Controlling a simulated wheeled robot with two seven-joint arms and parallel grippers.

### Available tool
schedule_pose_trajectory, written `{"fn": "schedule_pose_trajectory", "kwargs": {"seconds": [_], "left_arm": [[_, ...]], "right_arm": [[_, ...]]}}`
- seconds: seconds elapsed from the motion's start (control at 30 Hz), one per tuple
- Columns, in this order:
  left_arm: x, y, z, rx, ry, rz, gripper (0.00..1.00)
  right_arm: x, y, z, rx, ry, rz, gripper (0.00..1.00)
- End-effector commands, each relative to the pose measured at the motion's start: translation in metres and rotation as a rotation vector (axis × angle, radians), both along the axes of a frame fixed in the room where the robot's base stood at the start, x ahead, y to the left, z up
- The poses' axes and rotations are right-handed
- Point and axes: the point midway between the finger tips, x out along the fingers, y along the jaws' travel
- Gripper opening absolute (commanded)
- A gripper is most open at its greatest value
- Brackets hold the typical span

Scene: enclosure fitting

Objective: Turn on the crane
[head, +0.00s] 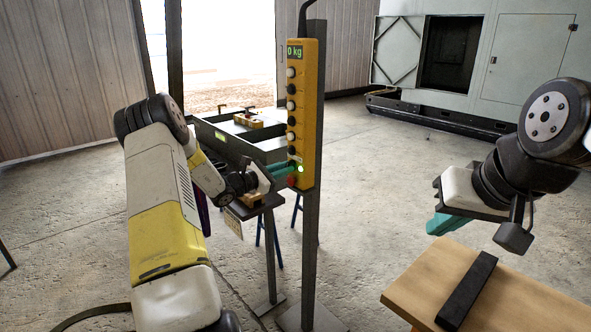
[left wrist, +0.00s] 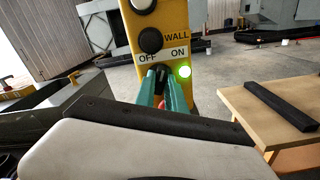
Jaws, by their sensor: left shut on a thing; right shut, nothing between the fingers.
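The crane control panel (head: 306,110) is a tall yellow box on a grey post, with a column of black and white buttons and a display reading "0 kg". In the left wrist view, a black switch knob (left wrist: 162,71) sits under the OFF and ON labels (left wrist: 162,55). My right gripper (head: 440,224) is shut and empty, away from the panel.
A wooden table (head: 500,296) with a black bar (head: 467,290) stands below my right gripper. A dark open-topped box (head: 222,146) stands behind the panel at left. A large grey enclosure (head: 520,60) is at the back right. Open concrete floor lies between.

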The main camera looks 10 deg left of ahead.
Motion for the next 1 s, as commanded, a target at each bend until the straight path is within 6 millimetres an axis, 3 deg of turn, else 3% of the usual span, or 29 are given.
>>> {"fn": "schedule_pose_trajectory", "kwargs": {"seconds": [0.2, 0.47, 0.5, 0.6, 1.0], "left_arm": [[-0.0002, 0.0002, -0.0002, 0.106, -0.082, 0.0, 0.0], [-0.0003, 0.0002, -0.0002, 0.113, -0.087, 0.0, 0.0], [-0.0003, 0.0003, -0.0003, 0.113, -0.087, 0.0, 0.16], [-0.0003, 0.0003, -0.0003, 0.112, -0.086, 0.0, 0.36], [-0.0048, 0.0047, -0.0001, 0.111, -0.086, 0.001, 0.36]], "right_arm": [[0.0, 0.0, 0.0, 0.0, 0.0, 0.0, 0.0], [0.0, 0.0, 0.0, 0.0, 0.0, 0.0, 0.0], [0.0, 0.0, 0.0, 0.0, 0.0, 0.0, 0.0], [0.0, 0.0, 0.0, 0.0, 0.0, 0.0, 0.0], [0.0, 0.0, 0.0, 0.0, 0.0, 0.0, 0.0]]}}
